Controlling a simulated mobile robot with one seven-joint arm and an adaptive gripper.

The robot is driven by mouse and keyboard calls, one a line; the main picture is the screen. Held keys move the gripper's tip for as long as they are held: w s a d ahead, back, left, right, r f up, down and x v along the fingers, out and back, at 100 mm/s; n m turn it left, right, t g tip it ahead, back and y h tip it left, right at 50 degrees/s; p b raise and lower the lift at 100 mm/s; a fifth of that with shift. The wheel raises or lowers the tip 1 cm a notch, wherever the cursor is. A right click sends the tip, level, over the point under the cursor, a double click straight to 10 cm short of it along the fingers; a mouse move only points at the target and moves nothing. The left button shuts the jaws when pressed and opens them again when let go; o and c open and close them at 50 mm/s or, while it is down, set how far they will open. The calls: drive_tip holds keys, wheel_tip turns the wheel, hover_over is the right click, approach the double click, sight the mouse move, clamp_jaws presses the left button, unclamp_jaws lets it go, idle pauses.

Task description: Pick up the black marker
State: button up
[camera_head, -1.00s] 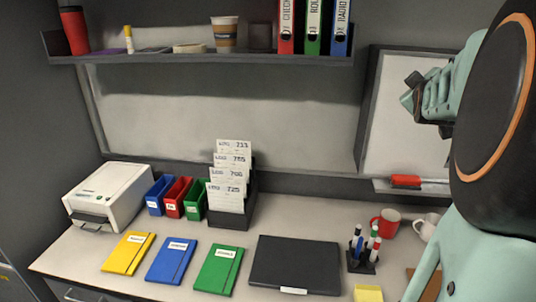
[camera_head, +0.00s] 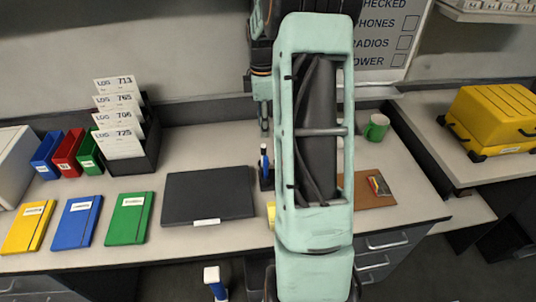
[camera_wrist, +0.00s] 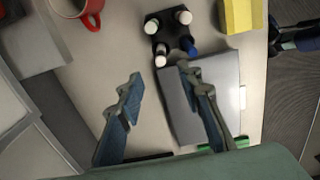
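The black marker holder (camera_wrist: 172,41) stands on the desk, at the top middle of the wrist view, with several markers upright in it. Most show only white ends; one shows a blue end (camera_wrist: 193,47). I cannot tell which is the black marker. My gripper (camera_wrist: 158,74) is open and empty, its fingers spread just below the holder in the wrist view. In the head view the holder (camera_head: 267,180) shows at the left edge of my arm, with a blue marker (camera_head: 263,159) visible; my arm hides the rest. The fingertips are not clear there.
A dark closed laptop (camera_head: 208,195) lies left of the holder. A yellow note pad (camera_wrist: 238,16) and a red mug (camera_wrist: 88,12) are near the holder. A green mug (camera_head: 376,127) and brown clipboard (camera_head: 372,190) lie to the right. Card trays (camera_head: 145,150) stand back left.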

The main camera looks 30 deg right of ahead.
sight(263, 145)
drive_tip(key=shift+s+a+f, duration=0.15)
drive_tip(key=shift+a+f, duration=0.05)
drive_tip(key=shift+f, duration=0.2)
wheel_tip(263, 145, down, 4)
drive_tip(key=shift+r, duration=0.1)
drive_tip(key=shift+w+d+f+p, duration=0.15)
drive_tip(key=shift+f+p, duration=0.15)
drive_tip(key=shift+f, duration=1.3)
drive_tip(key=shift+w+f+p, duration=0.1)
drive_tip(key=shift+f+p, duration=0.15)
drive_tip(key=shift+f, duration=1.3)
clamp_jaws()
